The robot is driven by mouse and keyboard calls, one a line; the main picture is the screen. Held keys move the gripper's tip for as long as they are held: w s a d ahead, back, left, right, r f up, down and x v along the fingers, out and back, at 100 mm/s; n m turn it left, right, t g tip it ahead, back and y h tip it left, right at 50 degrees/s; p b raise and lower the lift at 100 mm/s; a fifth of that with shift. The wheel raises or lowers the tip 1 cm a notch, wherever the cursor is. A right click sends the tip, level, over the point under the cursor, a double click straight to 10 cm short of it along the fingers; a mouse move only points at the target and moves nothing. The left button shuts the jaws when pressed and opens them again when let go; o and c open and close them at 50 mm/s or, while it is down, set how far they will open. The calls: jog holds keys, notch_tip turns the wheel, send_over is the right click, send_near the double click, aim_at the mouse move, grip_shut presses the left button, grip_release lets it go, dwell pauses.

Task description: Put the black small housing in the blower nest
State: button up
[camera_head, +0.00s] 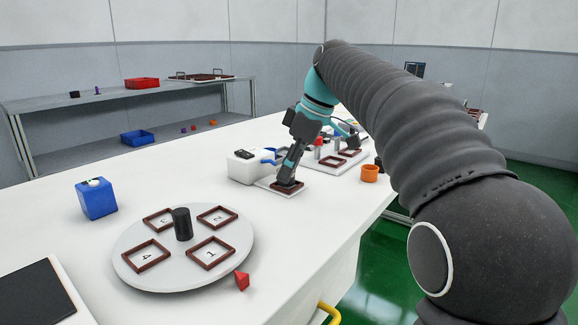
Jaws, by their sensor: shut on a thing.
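The blower, a white box (244,167) with a blue nozzle (268,157), stands mid-table. Beside it lies the blower nest, a brown square frame (300,186) on a white base plate. My gripper (289,177) points down right over this nest. It is shut on a small dark piece, which looks like the black small housing (286,181), low at or inside the frame. The fingers mostly hide the piece, and I cannot tell whether it touches the nest floor.
A round white turntable (240,262) with numbered brown frames and a black centre post (182,223) stands in front. A blue box (97,199), a red wedge (242,281) and an orange cup (370,173) are nearby. A white board (322,167) with more frames lies behind my gripper.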

jog(key=shift+f, duration=0.2)
jog(key=o, duration=0.9)
jog(key=shift+o, duration=0.2)
jog(key=shift+r, duration=0.1)
jog(key=v, duration=1.2)
